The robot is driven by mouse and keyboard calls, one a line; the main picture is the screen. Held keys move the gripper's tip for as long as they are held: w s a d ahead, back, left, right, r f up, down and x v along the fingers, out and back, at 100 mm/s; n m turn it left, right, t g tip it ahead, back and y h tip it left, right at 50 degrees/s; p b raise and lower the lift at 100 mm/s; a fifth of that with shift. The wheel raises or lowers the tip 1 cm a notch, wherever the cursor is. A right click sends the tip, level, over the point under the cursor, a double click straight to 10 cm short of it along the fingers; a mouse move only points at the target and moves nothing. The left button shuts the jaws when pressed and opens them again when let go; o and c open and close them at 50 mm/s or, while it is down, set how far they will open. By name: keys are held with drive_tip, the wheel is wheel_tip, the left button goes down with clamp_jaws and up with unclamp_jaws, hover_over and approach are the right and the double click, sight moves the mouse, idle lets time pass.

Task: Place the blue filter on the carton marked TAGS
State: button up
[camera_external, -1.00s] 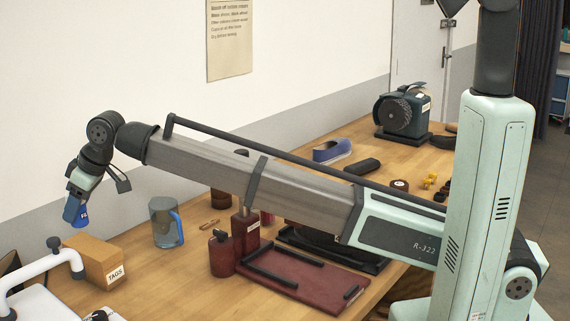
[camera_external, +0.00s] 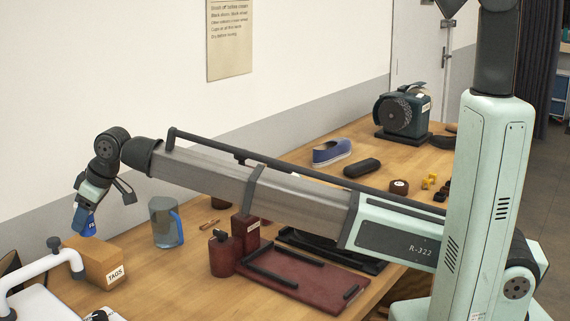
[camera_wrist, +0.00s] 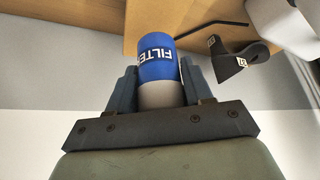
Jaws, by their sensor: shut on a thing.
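The blue filter (camera_external: 85,222) is a small cylinder with white lettering. My gripper (camera_external: 83,208) is shut on it and holds it over the carton marked TAGS (camera_external: 96,262), a brown box with a white label at the left of the table. In the external view the filter's lower end is close to the carton's top; I cannot tell whether they touch. In the wrist view the filter (camera_wrist: 156,58) sits between the two fingers, its end towards a brown surface.
A white curved pipe (camera_external: 40,270) stands just left of the carton. A clear jug with a blue handle (camera_external: 163,225) is to its right. Red bottles (camera_external: 222,255) and a dark red tray (camera_external: 305,278) are further right. Bare table lies in front of the jug.

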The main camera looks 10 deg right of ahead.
sight(94, 224)
drive_tip(key=shift+f, duration=1.6)
drive_tip(key=shift+f, duration=0.15)
drive_tip(key=o, duration=1.2)
drive_tip(key=v, duration=1.2)
